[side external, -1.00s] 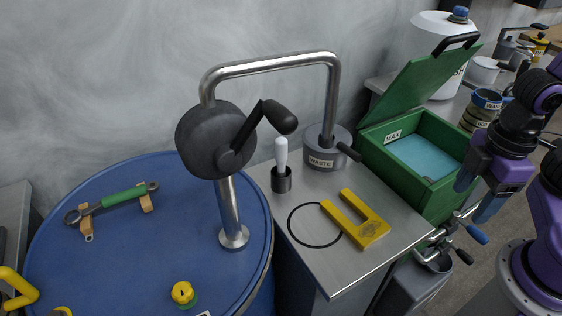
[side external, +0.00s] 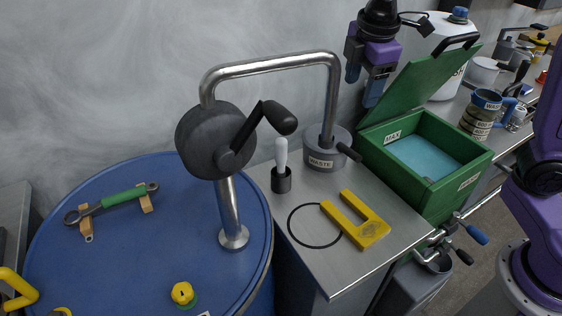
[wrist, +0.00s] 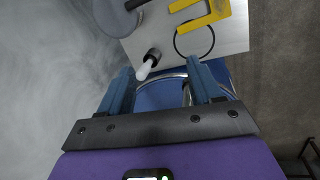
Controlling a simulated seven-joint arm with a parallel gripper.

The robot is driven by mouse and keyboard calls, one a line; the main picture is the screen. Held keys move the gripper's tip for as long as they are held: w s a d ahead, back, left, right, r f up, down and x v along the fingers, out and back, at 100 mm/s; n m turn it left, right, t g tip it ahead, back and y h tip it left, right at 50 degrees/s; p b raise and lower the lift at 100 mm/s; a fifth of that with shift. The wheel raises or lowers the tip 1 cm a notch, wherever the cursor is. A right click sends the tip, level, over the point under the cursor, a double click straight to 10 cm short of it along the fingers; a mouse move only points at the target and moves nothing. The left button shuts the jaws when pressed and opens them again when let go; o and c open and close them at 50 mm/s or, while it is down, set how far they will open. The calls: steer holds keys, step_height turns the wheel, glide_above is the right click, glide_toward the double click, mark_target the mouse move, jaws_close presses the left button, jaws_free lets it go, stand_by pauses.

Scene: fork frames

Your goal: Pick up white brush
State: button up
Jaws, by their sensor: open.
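The white brush (side external: 281,153) stands upright in a dark cylindrical holder (side external: 281,180) on the metal side table. Only its white handle shows; its lower end is hidden in the holder. My gripper (side external: 362,90) is open and empty, high up near the wall, above and to the right of the brush. In the wrist view the brush (wrist: 145,70) lies ahead of and between the open blue fingers (wrist: 160,90), still well apart from them.
A metal pipe (side external: 270,66) with a crank (side external: 277,117) arches over the brush. A WASTE pot (side external: 322,155), yellow U-shaped piece (side external: 358,222) and black ring (side external: 292,227) share the table. A green open-lidded box (side external: 461,185) stands right, a blue drum (side external: 130,250) left.

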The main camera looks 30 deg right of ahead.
steer(key=w, duration=0.3)
steer(key=n+g+y, duration=0.1)
steer(key=n+g, duration=0.1)
steer(key=n, duration=0.4)
glide_above(281, 153)
steer(key=w+d, duration=0.1)
steer(key=w, duration=0.1)
step_height(281, 153, down, 7)
step_height(281, 153, down, 12)
steer(key=shift+w+d+f, duration=0.1)
steer(key=shift+w+f, duration=0.05)
steer(key=shift+f, duration=0.05)
steer(key=shift+s+a+f, duration=0.1)
steer(key=shift+s+f, duration=0.05)
steer(key=shift+f, duration=0.75)
steer(key=shift+s+a+f, duration=0.1)
steer(key=shift+s+f, duration=0.05)
steer(key=shift+f, duration=0.75)
steer(key=shift+s+a+f, duration=0.1)
steer(key=shift+s+f, duration=0.05)
steer(key=shift+f, duration=0.75)
steer(key=c, duration=1.1)
